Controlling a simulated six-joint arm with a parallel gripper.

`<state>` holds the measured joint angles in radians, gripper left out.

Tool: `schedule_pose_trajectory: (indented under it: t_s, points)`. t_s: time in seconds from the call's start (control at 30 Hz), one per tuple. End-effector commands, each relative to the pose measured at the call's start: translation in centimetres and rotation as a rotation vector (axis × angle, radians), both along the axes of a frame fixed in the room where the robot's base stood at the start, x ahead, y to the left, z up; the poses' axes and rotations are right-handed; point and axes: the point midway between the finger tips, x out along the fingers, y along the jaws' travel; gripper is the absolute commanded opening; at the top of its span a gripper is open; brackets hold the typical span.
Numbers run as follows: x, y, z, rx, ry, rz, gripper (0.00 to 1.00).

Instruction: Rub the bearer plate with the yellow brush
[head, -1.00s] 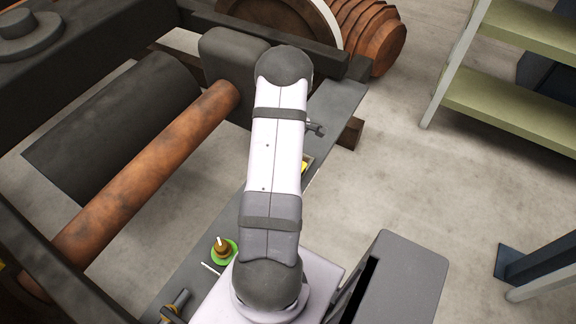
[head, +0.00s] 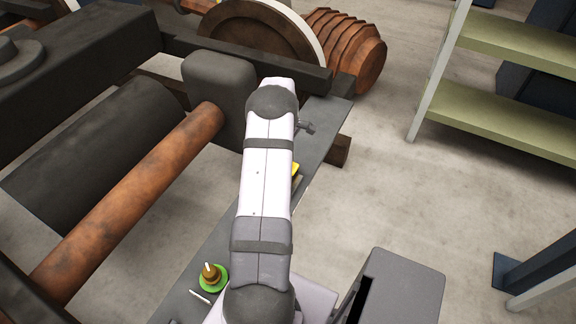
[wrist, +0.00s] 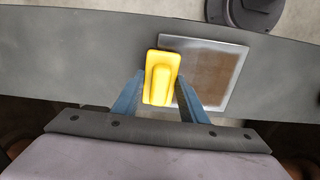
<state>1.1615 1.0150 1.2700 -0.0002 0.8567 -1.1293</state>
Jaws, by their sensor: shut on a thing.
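The yellow brush (wrist: 160,80) is between the two blue fingers of my gripper (wrist: 159,90), which is shut on it. In the wrist view the brush overlaps the left part of the bearer plate (wrist: 212,75), a square with a brown, worn face and a pale grey border. I cannot tell whether the brush touches the plate; its underside is hidden. In the head view my arm hides the gripper and most of the plate. Only a small yellow piece (head: 295,168) shows beside the arm.
A long grey surface (wrist: 75,55) runs under the plate. A green disc (head: 213,280) with a brown piece on it and a white stick (head: 199,297) lie near my base. A rusty axle (head: 135,205) is at left, green shelves (head: 500,120) at right. A dark round part (wrist: 240,12) shows above.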

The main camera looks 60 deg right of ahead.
Motion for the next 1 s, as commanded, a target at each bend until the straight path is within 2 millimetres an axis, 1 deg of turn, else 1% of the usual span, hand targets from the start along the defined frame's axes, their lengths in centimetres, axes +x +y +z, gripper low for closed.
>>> schedule_pose_trajectory:
  t_s: [0.03, 1.0]
  points:
    - [0.3, 0.2, 0.0, 0.001, 0.000, 0.001, 0.18]
    - [0.2, 9.2, 0.0, 0.003, 0.001, 0.002, 0.18]
